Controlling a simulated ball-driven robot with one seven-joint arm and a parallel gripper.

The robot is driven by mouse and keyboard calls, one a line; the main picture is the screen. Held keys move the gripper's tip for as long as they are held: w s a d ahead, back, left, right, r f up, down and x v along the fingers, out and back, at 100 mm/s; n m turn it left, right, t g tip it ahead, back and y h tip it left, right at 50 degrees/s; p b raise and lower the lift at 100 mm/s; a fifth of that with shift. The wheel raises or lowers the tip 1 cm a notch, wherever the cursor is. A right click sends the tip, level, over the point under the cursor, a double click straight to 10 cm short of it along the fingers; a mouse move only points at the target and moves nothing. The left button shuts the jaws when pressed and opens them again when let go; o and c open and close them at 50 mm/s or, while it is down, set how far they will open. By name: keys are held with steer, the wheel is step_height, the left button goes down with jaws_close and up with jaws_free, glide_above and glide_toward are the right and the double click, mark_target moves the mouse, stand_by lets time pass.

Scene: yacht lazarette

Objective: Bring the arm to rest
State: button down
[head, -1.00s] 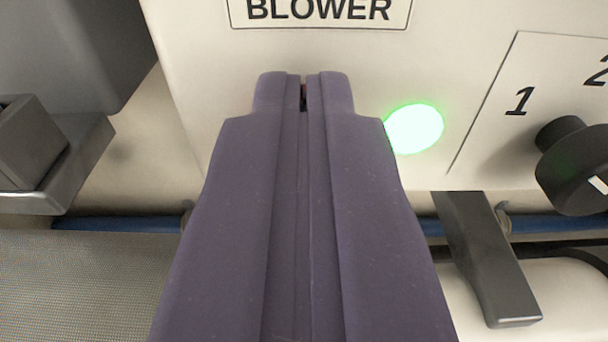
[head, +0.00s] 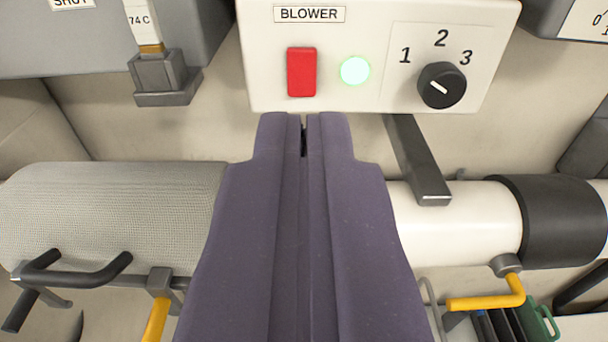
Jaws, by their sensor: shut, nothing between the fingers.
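My gripper (head: 304,122) is purple and fills the lower middle of the head view. Its two fingers are closed together with only a thin slit between them, and they hold nothing. The fingertips appear just below the lower edge of the white blower panel (head: 268,75) in the picture. On the panel are a red rocker switch (head: 301,72), a lit green lamp (head: 355,70) and a black rotary knob (head: 442,86) with marks 1, 2 and 3. The knob's white line slants between upper left and lower right.
A grey ribbed hose (head: 110,205) lies left of my gripper, and a white pipe (head: 455,222) with a black sleeve (head: 560,222) lies right. A dark bracket (head: 420,165) hangs under the panel.

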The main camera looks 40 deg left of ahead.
steer(key=shift+s+d, duration=0.25)
steer(key=shift+s, duration=0.05)
steer(key=w+d+f+m+t+h+b, duration=0.3)
steer(key=w+d+h+b, duration=0.35)
steer(key=d+b, duration=0.75)
steer(key=s+d+r+m+h+b, duration=0.1)
steer(key=s+d+m+h+b, duration=0.1)
steer(key=b, duration=0.8)
steer(key=s+d+r+m+g+h+b, duration=0.1)
steer(key=s+d+b, duration=0.4)
steer(key=b, duration=0.6)
steer(key=shift+s+r+m+h, duration=0.3)
steer(key=shift+s+m, duration=0.4)
steer(key=shift+s, duration=0.35)
